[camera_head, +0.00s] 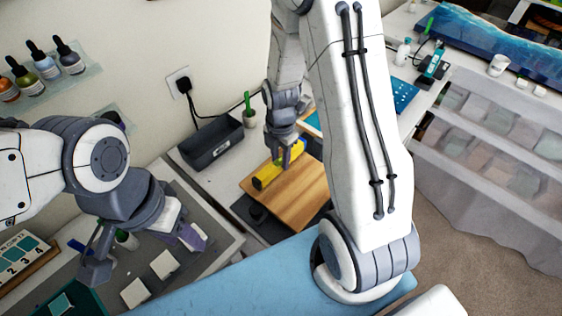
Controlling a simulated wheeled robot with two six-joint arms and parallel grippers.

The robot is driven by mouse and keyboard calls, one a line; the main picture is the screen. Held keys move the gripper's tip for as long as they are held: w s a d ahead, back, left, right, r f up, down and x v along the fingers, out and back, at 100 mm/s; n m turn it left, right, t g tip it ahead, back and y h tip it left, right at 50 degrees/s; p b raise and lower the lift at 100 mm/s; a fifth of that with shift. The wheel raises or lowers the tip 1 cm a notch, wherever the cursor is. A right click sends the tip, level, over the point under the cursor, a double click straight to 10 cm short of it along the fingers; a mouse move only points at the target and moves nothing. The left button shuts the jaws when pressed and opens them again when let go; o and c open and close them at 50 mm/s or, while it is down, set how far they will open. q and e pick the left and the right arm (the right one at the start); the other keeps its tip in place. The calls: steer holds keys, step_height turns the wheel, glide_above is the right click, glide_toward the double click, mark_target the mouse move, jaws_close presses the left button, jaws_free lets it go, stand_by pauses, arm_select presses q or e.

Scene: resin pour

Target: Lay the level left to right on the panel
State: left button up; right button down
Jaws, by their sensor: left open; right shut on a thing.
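The yellow level (267,176) is in the head view, near the far left edge of the wooden panel (290,204) and running roughly along that edge. My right gripper (287,156) comes down over the level from above and is shut on it. I cannot tell whether the level's underside touches the panel. Part of the panel's right side is hidden behind my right arm. My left gripper (140,252) is open at the lower left, over the grey work area, well away from the panel and the level.
A dark open bin (211,147) stands behind the panel's left side. White blocks (164,264) lie near my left gripper. Several dropper bottles (69,55) stand on a shelf at upper left.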

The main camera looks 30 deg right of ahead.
mark_target(281, 165)
step_height(281, 165, down, 3)
steer(key=shift+r+p, duration=0.2)
steer(key=shift+p, duration=0.1)
steer(key=shift+f, duration=0.2)
steer(key=c, duration=0.6)
jaws_free()
steer(key=shift+r, duration=0.15)
